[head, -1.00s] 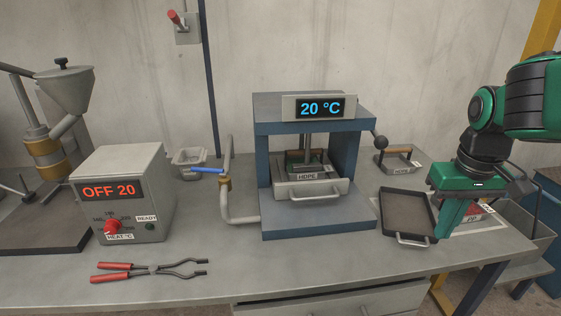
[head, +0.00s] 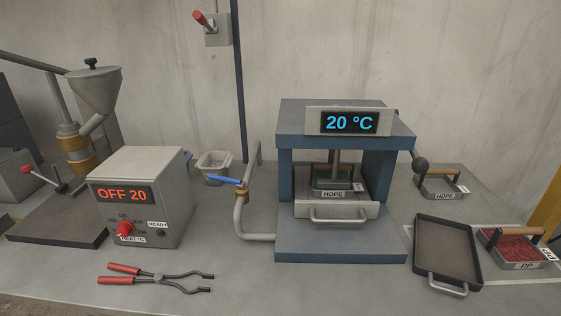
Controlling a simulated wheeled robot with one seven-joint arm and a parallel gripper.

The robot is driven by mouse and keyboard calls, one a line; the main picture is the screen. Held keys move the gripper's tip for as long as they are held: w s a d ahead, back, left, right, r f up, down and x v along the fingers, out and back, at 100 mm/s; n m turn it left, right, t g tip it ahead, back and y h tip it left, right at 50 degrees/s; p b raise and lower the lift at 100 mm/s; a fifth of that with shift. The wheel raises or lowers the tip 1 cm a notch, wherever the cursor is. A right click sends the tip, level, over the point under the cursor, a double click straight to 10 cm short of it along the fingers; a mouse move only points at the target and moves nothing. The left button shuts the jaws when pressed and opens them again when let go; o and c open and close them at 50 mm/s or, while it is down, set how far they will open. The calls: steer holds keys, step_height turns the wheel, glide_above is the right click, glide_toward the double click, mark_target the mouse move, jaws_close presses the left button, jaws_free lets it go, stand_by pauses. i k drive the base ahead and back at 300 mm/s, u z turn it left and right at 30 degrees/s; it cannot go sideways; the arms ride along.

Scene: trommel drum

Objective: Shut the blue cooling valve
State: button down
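The blue cooling valve lever (head: 228,181) sits on a brass fitting on the grey pipe (head: 240,217), left of the blue press (head: 340,243). The lever lies roughly level, pointing left, across the upright pipe. The press display (head: 349,122) reads 20 °C. A mould labelled HDPE (head: 334,185) is inside the press. My gripper is not in view, so its distance from the valve cannot be told.
A heater box (head: 142,200) reading OFF 20 stands left of the valve. Red-handled tongs (head: 155,277) lie in front. A small grey container (head: 214,165) is behind the lever. A dark tray (head: 446,252) and a PP mould (head: 518,251) are at right.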

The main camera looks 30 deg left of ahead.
mark_target(240, 183)
steer(key=z, duration=0.25)
steer(key=k, duration=1.15)
steer(key=u, duration=1.25)
steer(key=i, duration=1.05)
steer(key=z, duration=0.05)
